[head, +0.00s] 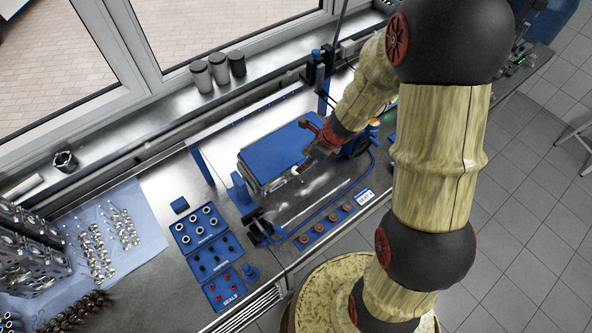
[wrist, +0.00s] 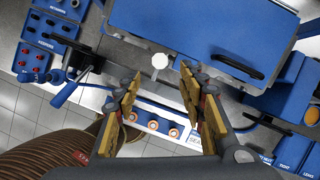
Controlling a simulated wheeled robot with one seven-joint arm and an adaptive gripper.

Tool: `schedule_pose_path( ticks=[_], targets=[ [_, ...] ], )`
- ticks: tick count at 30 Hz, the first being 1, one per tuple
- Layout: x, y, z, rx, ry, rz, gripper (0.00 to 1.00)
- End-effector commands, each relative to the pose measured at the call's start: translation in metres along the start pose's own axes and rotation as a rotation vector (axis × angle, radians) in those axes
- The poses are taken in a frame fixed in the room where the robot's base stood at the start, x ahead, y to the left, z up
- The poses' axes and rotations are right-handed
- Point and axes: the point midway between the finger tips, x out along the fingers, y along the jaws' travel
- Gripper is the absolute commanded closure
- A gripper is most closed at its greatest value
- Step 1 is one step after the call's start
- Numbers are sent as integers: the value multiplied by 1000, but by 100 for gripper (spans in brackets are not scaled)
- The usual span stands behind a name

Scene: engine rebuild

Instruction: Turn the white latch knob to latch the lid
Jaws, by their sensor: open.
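The white latch knob (wrist: 159,61) shows in the wrist view at the front edge of the blue lid (wrist: 205,30). My gripper (wrist: 160,78) is open, its two yellow-padded fingers spread to either side of the knob's line. The knob lies just beyond the fingertips in the picture, with nothing between the fingers; I see no contact. In the head view the lid (head: 275,148) lies flat on its box, and my gripper (head: 306,160) is at its front right edge. The knob is too small there to read its turn.
Blue trays of small parts (head: 209,242) lie left of the box. A strip of copper-coloured rings (head: 333,221) lies in front. A black clamp (head: 257,228) stands at the front left.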

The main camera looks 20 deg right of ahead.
Motion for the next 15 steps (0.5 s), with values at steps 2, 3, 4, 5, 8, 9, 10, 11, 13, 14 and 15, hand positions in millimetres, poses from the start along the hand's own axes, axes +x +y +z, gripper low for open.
schedule_pose_path(
  ticks=[2,3,4,5,8,9,10,11,13,14,15],
  targets=[
    [1,0,0,30,1,-2,60],
    [3,0,0,37,1,-1,60],
    [6,0,0,39,1,-1,60],
    [9,0,0,41,1,0,60],
    [23,1,-1,39,2,2,60],
    [29,1,-2,37,3,2,60],
    [34,1,-2,37,3,1,60],
    [39,1,-1,37,3,1,60],
    [50,1,-2,37,3,1,60],
    [54,1,-2,37,3,1,60],
    [60,1,-2,36,3,1,60]
  ],
)
